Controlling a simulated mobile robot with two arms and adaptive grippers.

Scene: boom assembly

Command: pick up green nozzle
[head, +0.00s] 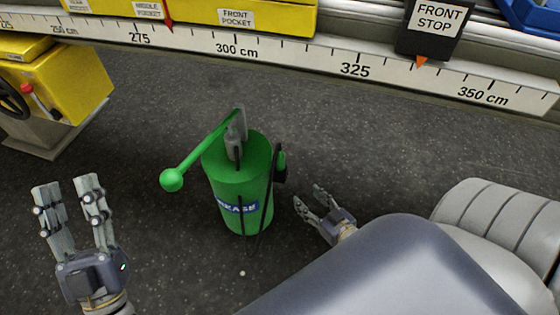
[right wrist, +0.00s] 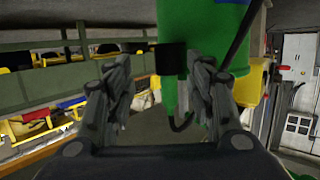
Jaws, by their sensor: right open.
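A green grease pump (head: 238,185) with a long handle ending in a green ball stands on the dark floor in the head view. The green nozzle (right wrist: 169,95) hangs below a black holder (right wrist: 171,58) on the pump's side in the right wrist view. In the head view a small green tip (head: 281,158) shows above the black holder (head: 280,173). My right gripper (head: 308,196) is open, just right of the pump, facing the holder. In its wrist view the nozzle appears between the spread fingers; contact is not visible. My left gripper (head: 67,188) is open and empty at lower left.
A black hose (head: 264,225) hangs along the pump's side. A white rail with a centimetre scale (head: 300,54) and a "FRONT STOP" block (head: 436,27) run along the back. A yellow machine (head: 75,85) stands at upper left. Floor between the left gripper and pump is clear.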

